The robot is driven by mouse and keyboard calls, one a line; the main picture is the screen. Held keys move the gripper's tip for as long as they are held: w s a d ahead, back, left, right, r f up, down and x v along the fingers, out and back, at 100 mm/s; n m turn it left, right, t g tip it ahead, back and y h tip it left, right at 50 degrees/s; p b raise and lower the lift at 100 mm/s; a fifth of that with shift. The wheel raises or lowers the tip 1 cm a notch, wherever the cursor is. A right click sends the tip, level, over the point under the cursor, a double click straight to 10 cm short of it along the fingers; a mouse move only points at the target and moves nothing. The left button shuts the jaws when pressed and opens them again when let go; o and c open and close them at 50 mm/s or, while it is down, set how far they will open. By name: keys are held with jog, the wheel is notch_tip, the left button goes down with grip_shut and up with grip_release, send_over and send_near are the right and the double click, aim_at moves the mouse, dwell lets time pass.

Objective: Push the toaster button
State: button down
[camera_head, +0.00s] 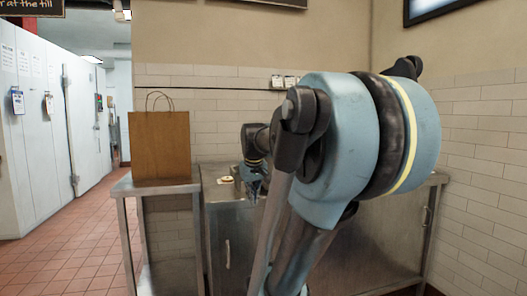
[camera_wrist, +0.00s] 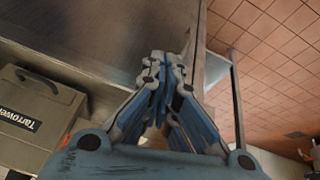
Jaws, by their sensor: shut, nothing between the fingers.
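My gripper (camera_wrist: 160,62) is shut and empty, with its fingertips together in the wrist view. It is over the steel counter (camera_wrist: 90,48), close to the counter's edge. In the wrist view a beige-grey box (camera_wrist: 62,103) with a black lettered label and a dark handle-like part on top stands to the left of the gripper. It appears to be the toaster, and the gripper is apart from it. I cannot make out a button on it. In the head view my gripper (camera_head: 254,185) shows small at the counter's left end. My arm hides much of the counter, and I cannot see the toaster there.
A small yellowish round item (camera_head: 227,179) lies on the counter left of my gripper. A tiled wall (camera_head: 215,120) rises behind. Open tiled floor (camera_head: 70,250) lies at the left.

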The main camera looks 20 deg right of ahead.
jog(key=w+d+r+n+t, duration=0.1)
jog(key=w+d+r, duration=0.3)
jog(key=w+r, duration=0.4)
jog(key=w+d+r+n+t+h, duration=0.1)
jog(key=w+d+r, duration=0.4)
jog(key=w+r, duration=0.4)
jog(key=w+d+r+n+t+h, duration=0.1)
jog(key=w+d+r, duration=0.3)
jog(key=w+r, duration=0.5)
jog(key=w+t, duration=0.1)
jog(key=w, duration=0.7)
jog(key=shift+w+d+r, duration=0.15)
jog(key=shift+w+d, duration=0.05)
jog(key=shift+d, duration=0.15)
jog(key=shift+f, duration=4.4)
jog(key=shift+s+f, duration=0.1)
jog(key=shift+f, duration=0.65)
jog(key=shift+r, duration=0.85)
jog(key=shift+r, duration=2.45)
